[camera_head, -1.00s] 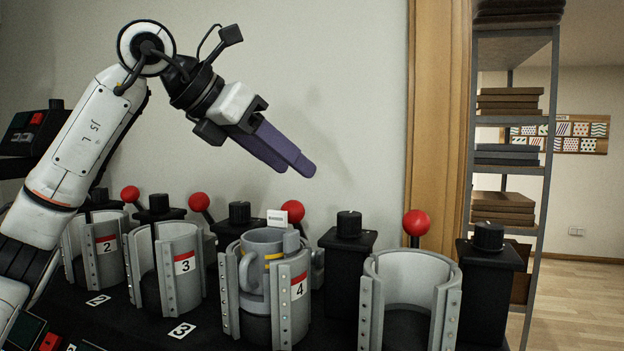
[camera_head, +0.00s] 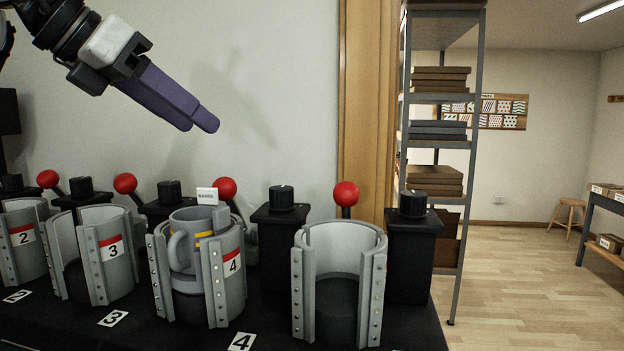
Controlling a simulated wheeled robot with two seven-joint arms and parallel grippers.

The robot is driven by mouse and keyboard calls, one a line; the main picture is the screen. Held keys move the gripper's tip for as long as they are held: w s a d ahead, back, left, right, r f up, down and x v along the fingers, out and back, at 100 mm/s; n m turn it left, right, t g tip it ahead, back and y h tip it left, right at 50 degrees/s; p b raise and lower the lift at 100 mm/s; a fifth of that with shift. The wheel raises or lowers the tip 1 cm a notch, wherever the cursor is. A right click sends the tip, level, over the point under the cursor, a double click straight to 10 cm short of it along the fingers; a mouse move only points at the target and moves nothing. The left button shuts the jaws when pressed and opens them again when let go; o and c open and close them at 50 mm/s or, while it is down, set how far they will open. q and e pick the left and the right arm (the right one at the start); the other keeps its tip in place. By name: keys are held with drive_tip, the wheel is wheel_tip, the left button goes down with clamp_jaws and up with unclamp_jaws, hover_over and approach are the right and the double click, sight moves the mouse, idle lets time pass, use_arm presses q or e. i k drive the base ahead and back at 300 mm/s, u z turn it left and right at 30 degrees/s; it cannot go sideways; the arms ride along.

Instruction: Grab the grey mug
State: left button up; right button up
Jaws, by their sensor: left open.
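The grey mug (camera_head: 185,250) stands upright inside the press labelled 4 (camera_head: 236,285), in the lower left-middle of the head view. It has a yellow band, and its handle faces the front opening of the press. My right gripper is not in view.
Presses 2 (camera_head: 22,255) and 3 (camera_head: 112,270) stand to the left. An empty press (camera_head: 340,245) stands to the right. Red-knobbed levers (camera_head: 346,194) and black posts (camera_head: 411,255) rise behind them. A shelf rack (camera_head: 437,145) stands further back, with open floor to its right.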

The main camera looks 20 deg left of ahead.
sight(190, 224)
drive_tip(key=k, duration=1.5)
